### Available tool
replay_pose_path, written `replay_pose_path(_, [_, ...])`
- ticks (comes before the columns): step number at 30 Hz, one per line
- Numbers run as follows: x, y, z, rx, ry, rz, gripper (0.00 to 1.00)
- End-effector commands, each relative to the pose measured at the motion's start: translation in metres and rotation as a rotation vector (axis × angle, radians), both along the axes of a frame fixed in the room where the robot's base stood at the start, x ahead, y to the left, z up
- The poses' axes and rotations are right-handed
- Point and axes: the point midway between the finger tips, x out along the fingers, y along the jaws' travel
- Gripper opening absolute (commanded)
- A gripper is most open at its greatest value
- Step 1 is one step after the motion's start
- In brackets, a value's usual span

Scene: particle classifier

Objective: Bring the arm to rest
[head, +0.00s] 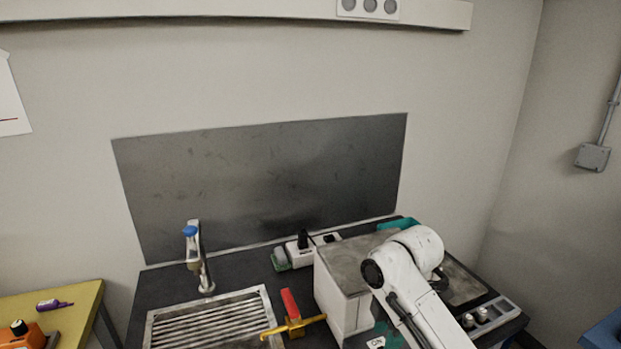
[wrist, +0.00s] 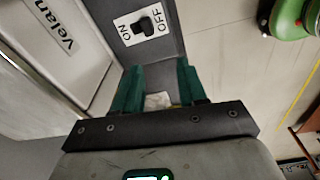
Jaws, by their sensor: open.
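My gripper (wrist: 159,68) shows in the wrist view with its two green fingers apart and nothing seen held between them. Just past the fingertips is a dark panel with a black switch on a white ON/OFF plate (wrist: 145,25). Whether the fingers touch this panel I cannot tell. In the head view my white arm (head: 405,285) bends down in front of the bench, beside a white box with a grey top (head: 345,295). Part of a white ON label (head: 377,342) shows at the bottom edge. My arm hides part of the bench there.
A power strip (head: 305,248) is behind. In the wrist view a green object (wrist: 293,15) stands on open floor at right.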

Motion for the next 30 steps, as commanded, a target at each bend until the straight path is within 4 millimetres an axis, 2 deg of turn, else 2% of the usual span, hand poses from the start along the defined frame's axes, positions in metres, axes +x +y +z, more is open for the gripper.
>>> replay_pose_path(1, [-0.014, 0.014, -0.016, 0.043, 0.004, -0.057, 0.41])
replay_pose_path(3, [-0.031, 0.027, -0.033, 0.094, 0.003, -0.163, 0.41])
replay_pose_path(6, [-0.058, 0.039, -0.054, 0.156, 0.011, -0.328, 0.41])
replay_pose_path(10, [-0.097, 0.043, -0.082, 0.213, 0.036, -0.557, 0.41])
replay_pose_path(13, [-0.132, 0.037, -0.102, 0.237, 0.059, -0.745, 0.41])
replay_pose_path(17, [-0.182, 0.020, -0.125, 0.238, 0.085, -0.997, 0.41])
replay_pose_path(22, [-0.257, -0.019, -0.147, 0.185, 0.097, -1.331, 0.41])
replay_pose_path(27, [-0.325, -0.063, -0.152, 0.100, 0.066, -1.606, 0.41])
replay_pose_path(30, [-0.351, -0.083, -0.149, 0.060, 0.038, -1.709, 0.41])
